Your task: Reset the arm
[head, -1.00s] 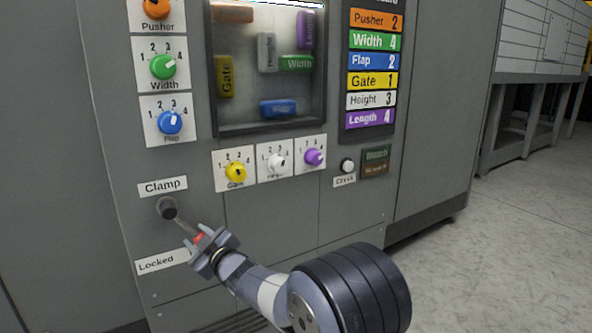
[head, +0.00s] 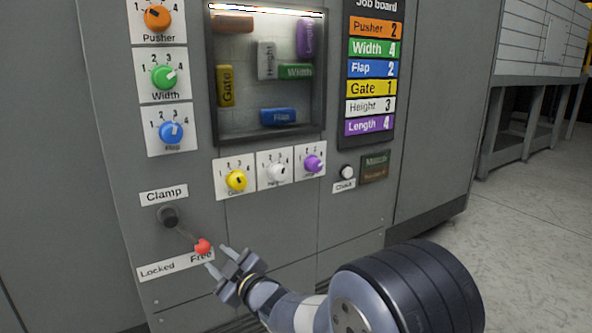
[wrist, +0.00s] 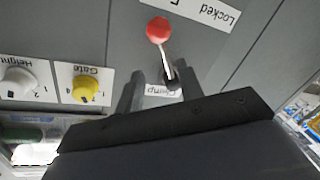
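My gripper (head: 218,258) is open and empty, just below and right of the clamp lever's red knob (head: 203,247) in the head view. A small gap shows between the fingers and the knob. The lever runs down and right from its dark pivot (head: 168,216), its knob by the word "Free" on the lower label (head: 176,265). In the wrist view the red knob (wrist: 158,29) stands beyond the two spread fingers (wrist: 161,78). My arm reaches in from the bottom right of the head view.
Above are the orange (head: 157,18), green (head: 164,76), blue (head: 171,132), yellow (head: 236,180), white (head: 276,172) and purple (head: 312,163) dials. Open floor (head: 530,210) lies right.

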